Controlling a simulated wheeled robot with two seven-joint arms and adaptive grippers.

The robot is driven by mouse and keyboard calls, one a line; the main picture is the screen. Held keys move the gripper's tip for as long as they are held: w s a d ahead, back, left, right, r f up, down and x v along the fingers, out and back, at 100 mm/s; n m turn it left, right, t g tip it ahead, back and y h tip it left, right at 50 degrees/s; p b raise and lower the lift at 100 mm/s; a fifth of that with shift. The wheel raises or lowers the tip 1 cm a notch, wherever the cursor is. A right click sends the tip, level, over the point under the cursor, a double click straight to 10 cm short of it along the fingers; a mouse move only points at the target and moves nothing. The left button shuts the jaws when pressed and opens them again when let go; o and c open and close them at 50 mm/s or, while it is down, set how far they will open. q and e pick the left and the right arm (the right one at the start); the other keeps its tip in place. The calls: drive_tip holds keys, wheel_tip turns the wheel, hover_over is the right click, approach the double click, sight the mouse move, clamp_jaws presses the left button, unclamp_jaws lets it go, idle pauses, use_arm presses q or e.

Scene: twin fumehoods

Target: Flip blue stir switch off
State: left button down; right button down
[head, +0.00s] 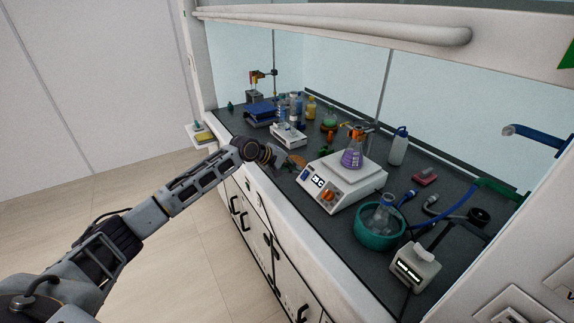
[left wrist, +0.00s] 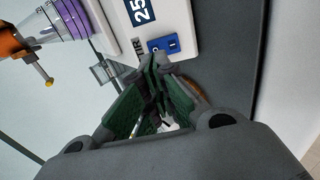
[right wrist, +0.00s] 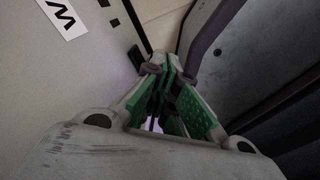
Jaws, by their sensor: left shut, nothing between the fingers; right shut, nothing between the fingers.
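The white hotplate stirrer (head: 343,184) stands near the bench's front edge, with a lit display and an orange knob on its front. Its blue stir switch (left wrist: 163,44) is on the white front panel beside the display in the left wrist view. My left gripper (left wrist: 158,66) is shut and empty, with its green-padded tips right by the blue switch; I cannot tell whether they touch it. In the head view my left gripper (head: 284,160) is just left of the stirrer. My right gripper (right wrist: 163,68) is shut and empty, and shows only in the right wrist view.
A flask of purple liquid (head: 352,154) stands on the stirrer, with an orange clamp at its neck. A teal bowl (head: 380,237) with a flask is to the right. A small white balance (head: 287,136) and several bottles stand behind my left gripper.

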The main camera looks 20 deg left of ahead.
sight(305, 170)
use_arm(q)
drive_tip(key=shift+x, duration=1.1)
drive_tip(key=shift+w+d+f, duration=0.1)
drive_tip(key=shift+w, duration=0.05)
drive_tip(key=shift+d+p, duration=0.1)
drive_tip(key=shift+p, duration=0.25)
drive_tip(key=shift+w+p, duration=0.15)
drive_tip(key=shift+p, duration=0.3)
drive_tip(key=shift+d+p, duration=0.1)
drive_tip(key=shift+p, duration=0.35)
drive_tip(key=shift+w+f, duration=0.1)
drive_tip(key=shift+f, duration=0.05)
drive_tip(key=shift+r+p, duration=0.8)
drive_tip(key=shift+p, duration=0.2)
use_arm(e)
drive_tip(key=shift+s+a+r, duration=0.15)
drive_tip(key=shift+a+r, duration=0.2)
drive_tip(key=shift+r, duration=0.4)
drive_tip(key=shift+s+a+r, duration=0.1)
drive_tip(key=shift+a+r, duration=0.3)
drive_tip(key=shift+r, duration=0.3)
drive_tip(key=shift+s+a+r, duration=0.15)
drive_tip(key=shift+a+r, duration=0.2)
drive_tip(key=shift+r, duration=0.4)
